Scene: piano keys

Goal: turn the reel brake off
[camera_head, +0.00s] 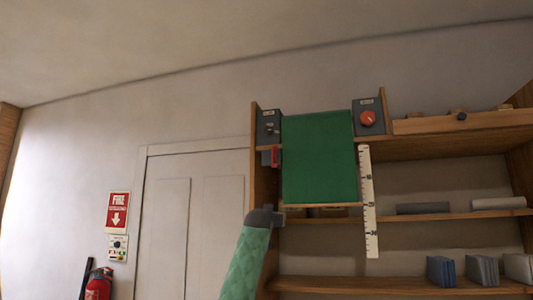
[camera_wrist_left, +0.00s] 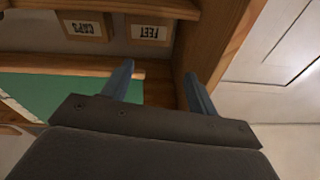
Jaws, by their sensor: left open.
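A grey box with a red knob (camera_head: 368,118) stands at the upper right of the green panel (camera_head: 319,158). Another grey box (camera_head: 268,127) with small dark controls is at the panel's upper left, with a red lever or handle (camera_head: 275,157) just below it. The labels are too small to read, so I cannot tell which is the reel brake. My left gripper (camera_head: 280,217) is below the red handle, near the panel's lower left corner, apart from both controls. In the left wrist view its two blue fingers (camera_wrist_left: 158,70) are spread and empty. My right gripper is not in view.
A wooden shelf unit (camera_head: 410,147) frames the panel, with a white ruled strip (camera_head: 368,200) beside it. Labelled boxes (camera_wrist_left: 150,32) sit in a compartment close to the left fingers. A door (camera_head: 193,225) and fire extinguisher (camera_head: 99,284) are to the left.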

